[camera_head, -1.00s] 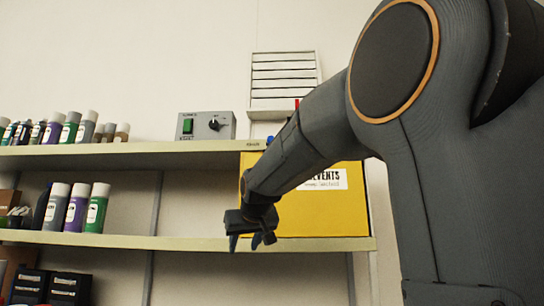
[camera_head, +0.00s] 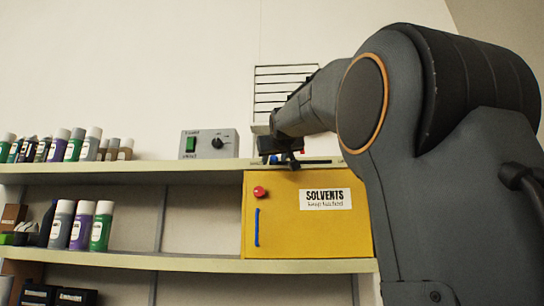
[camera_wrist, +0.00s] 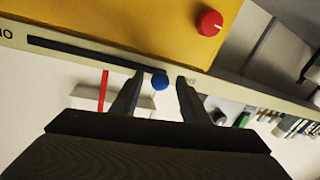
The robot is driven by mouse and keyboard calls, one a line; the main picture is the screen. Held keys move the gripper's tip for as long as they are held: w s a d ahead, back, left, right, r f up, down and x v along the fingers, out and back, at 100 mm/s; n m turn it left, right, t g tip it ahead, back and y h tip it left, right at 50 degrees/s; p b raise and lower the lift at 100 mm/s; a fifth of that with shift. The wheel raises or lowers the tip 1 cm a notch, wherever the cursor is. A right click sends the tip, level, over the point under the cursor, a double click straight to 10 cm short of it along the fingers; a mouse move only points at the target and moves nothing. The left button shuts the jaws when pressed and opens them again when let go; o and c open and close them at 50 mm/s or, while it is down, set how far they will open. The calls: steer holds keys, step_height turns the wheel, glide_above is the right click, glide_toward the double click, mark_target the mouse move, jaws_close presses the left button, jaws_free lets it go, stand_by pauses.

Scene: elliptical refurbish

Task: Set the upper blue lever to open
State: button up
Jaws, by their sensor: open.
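The blue lever knob (camera_wrist: 160,81) shows in the wrist view at one end of a dark slot (camera_wrist: 85,51) along the upper shelf's front edge. My gripper (camera_wrist: 160,79) is open, with one finger on each side of the knob in the picture. The knob appears nearer the left finger; I cannot tell whether they touch. In the head view my gripper (camera_head: 283,162) is at the upper shelf edge, above the yellow cabinet. The label by the knob is too blurred to read.
The yellow solvents cabinet (camera_head: 290,230) has a red knob (camera_head: 259,191) and a blue handle (camera_head: 257,227). A grey switch box (camera_head: 209,143) stands left on the upper shelf. A red lever (camera_wrist: 104,90) shows beside my left finger.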

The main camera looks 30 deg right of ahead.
steer(key=shift+x, duration=0.85)
steer(key=shift+c, duration=0.3)
jaws_close()
